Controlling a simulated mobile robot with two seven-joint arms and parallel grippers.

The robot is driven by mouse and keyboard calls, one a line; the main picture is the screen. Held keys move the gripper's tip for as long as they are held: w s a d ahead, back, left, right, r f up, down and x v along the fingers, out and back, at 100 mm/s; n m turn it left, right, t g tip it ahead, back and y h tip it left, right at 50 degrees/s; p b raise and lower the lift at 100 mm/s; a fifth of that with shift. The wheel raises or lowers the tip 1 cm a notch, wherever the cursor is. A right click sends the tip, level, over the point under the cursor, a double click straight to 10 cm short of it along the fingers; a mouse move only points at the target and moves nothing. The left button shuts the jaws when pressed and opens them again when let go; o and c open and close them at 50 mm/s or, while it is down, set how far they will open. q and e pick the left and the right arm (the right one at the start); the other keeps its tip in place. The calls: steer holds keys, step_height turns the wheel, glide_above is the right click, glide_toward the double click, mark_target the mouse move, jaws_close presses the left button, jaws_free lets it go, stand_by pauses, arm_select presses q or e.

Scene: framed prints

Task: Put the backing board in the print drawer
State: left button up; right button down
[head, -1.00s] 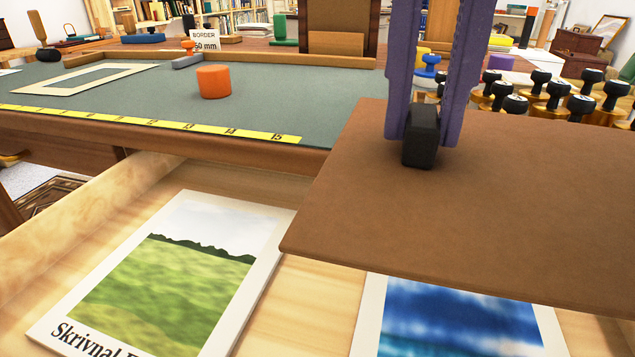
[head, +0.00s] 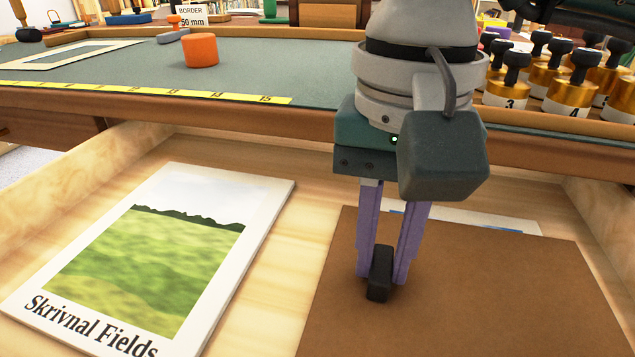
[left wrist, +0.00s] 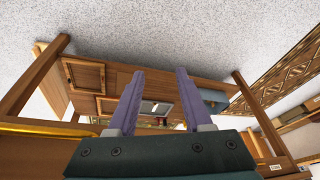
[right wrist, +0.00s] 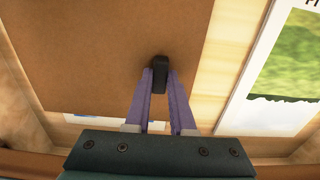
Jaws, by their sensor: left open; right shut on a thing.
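The backing board (head: 470,300) is a flat brown sheet with a small black grip block (head: 379,274) on it. My right gripper (head: 385,275) is shut on that block, and the board is inside the open print drawer (head: 75,192), over the blue print (head: 480,219). I cannot tell whether the board touches the print or hangs just above it. In the right wrist view the block (right wrist: 160,70) sits between the purple fingertips and the board (right wrist: 110,50) spreads beyond. My left gripper (left wrist: 160,88) is open and empty in the left wrist view, above furniture and pale floor.
A print marked Skrivnal Fields (head: 150,260) lies in the drawer's left part, beside the board. The green-topped bench (head: 270,80) behind holds an orange cylinder (head: 200,50), a yellow ruler strip (head: 150,92) and several brass weights with black knobs (head: 565,90).

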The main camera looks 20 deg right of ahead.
steer(key=c, duration=0.8)
jaws_free()
steer(key=shift+o, duration=0.2)
step_height(320, 180, up, 12)
steer(key=p, duration=0.2)
